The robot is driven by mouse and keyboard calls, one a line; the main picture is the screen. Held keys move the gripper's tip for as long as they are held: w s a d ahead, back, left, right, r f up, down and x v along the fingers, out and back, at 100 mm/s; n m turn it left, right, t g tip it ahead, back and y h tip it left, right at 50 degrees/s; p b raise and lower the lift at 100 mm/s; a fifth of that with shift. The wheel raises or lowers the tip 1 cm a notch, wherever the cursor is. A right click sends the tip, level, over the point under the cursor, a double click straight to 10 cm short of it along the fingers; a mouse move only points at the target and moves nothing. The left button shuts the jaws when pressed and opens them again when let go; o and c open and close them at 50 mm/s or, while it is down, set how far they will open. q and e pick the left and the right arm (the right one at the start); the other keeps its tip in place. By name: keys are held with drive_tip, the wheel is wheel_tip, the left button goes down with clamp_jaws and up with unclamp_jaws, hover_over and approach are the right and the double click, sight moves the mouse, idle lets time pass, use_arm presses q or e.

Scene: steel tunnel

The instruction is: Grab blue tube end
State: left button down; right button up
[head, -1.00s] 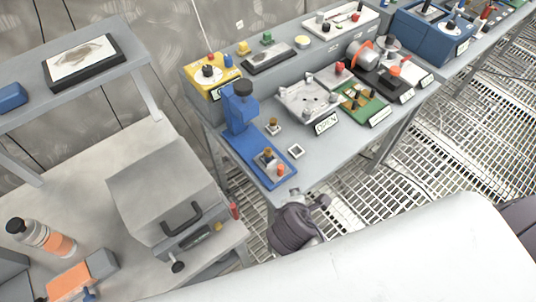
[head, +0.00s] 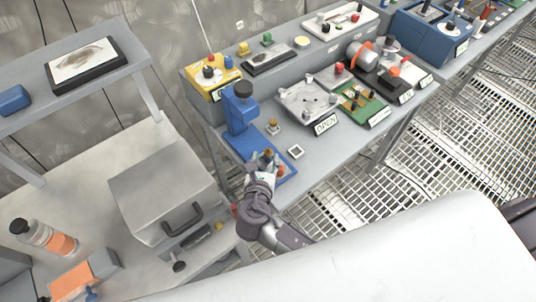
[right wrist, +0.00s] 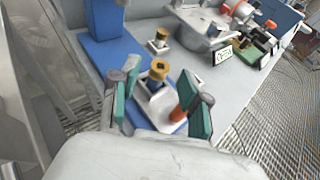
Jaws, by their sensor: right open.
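A blue press-like stand (head: 238,112) with a dark round cap rises from a blue base plate (head: 246,146) on the grey bench. My right gripper (head: 267,168) reaches over the near end of that base plate. In the right wrist view my right gripper (right wrist: 160,108) is open, with green-padded fingers on either side. Between and beyond them are a pale fixture (right wrist: 155,104) with a brass-coloured piece (right wrist: 158,70) and an orange-red part (right wrist: 180,112). It appears not to hold them. My left gripper is not in view.
A small brass-topped block (head: 273,127) and a white square piece (head: 295,151) lie beside the base plate. A yellow box (head: 211,78) stands behind. A grey lidded box (head: 165,192) sits on the left bench.

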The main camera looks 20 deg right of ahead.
sight(268, 153)
drive_tip(key=x, duration=0.2)
drive_tip(key=p+x, duration=0.1)
drive_tip(key=x, duration=0.2)
drive_tip(key=shift+w+d+f, duration=0.1)
drive_tip(key=shift+d+f, duration=0.1)
drive_tip(key=shift+f, duration=0.3)
clamp_jaws()
